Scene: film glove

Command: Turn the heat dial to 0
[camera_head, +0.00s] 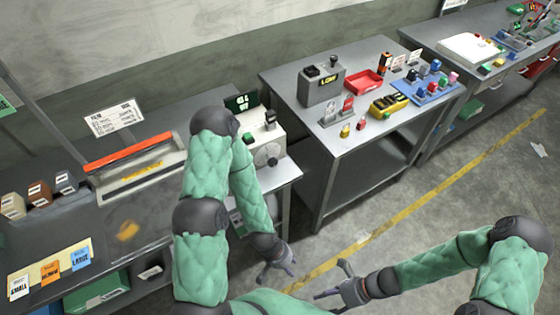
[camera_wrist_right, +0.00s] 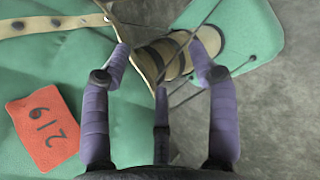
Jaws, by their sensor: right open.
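A white control box (camera_head: 258,139) stands at the right end of the left bench in the head view. A round dark dial (camera_head: 266,156) is on its front face. The dial's markings and setting are too small to read, and my left arm passes in front of part of the box. My left gripper (camera_head: 277,275) hangs in front of and below the bench, apart from the dial, with its fingers spread and empty. My right gripper (camera_head: 332,281) is farther right over the floor, open and empty. It also shows open in the right wrist view (camera_wrist_right: 161,58).
A sealer with an orange bar (camera_head: 128,152) lies left of the box. Small boxes (camera_head: 38,195) and size cards (camera_head: 50,268) are at the bench's left. The middle table (camera_head: 350,150) holds a red tray (camera_head: 364,82) and small parts. Floor between is clear.

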